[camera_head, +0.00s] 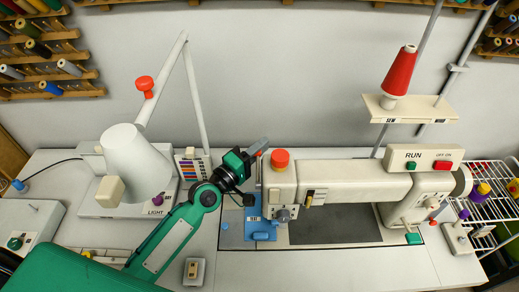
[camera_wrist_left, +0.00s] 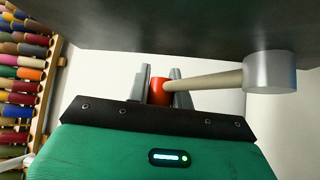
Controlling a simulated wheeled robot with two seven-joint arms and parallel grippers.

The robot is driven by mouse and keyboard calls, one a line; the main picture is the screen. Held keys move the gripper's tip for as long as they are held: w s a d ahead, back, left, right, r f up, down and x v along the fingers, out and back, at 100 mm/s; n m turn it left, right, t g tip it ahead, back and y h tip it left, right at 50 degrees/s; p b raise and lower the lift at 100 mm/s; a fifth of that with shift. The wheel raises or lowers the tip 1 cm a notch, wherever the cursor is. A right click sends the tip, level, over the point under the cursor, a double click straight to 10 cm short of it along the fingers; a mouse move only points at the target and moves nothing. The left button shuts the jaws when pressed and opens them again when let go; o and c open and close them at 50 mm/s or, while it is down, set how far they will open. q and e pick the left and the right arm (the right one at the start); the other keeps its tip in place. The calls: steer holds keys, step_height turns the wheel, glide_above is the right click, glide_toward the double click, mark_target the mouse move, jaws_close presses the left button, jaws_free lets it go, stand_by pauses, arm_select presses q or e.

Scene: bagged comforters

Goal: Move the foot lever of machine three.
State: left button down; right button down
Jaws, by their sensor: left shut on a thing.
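The foot lever is a beige rod (camera_wrist_left: 205,79) with a red knob (camera_wrist_left: 157,92) at its end and a silver round hub (camera_wrist_left: 270,72) at the other, seen in the left wrist view. My left gripper (camera_wrist_left: 160,84) is shut on the red knob, one grey finger on each side. In the head view my left gripper (camera_head: 260,146) is beside the left end of the cream sewing machine (camera_head: 335,174), just left of its orange-red top knob (camera_head: 280,159). The lever is mostly hidden there. My right gripper is not in view.
A white lamp (camera_head: 135,165) with jointed arms stands left of my arm. A red thread cone (camera_head: 400,72) sits on a stand behind the machine. A wire rack (camera_head: 490,195) is at the right.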

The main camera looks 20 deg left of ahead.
arm_select(q)
steer(key=shift+s+r, duration=0.15)
steer(key=shift+r, duration=0.15)
steer(key=shift+d+r, duration=0.1)
steer(key=shift+r, duration=0.1)
stand_by(0.3)
steer(key=c, duration=1.6)
jaws_free()
steer(key=shift+c, duration=0.2)
steer(key=o, duration=0.4)
steer(key=shift+s, duration=0.1)
steer(key=shift+s+r, duration=0.1)
steer(key=shift+s, duration=0.05)
steer(key=shift+f, duration=0.2)
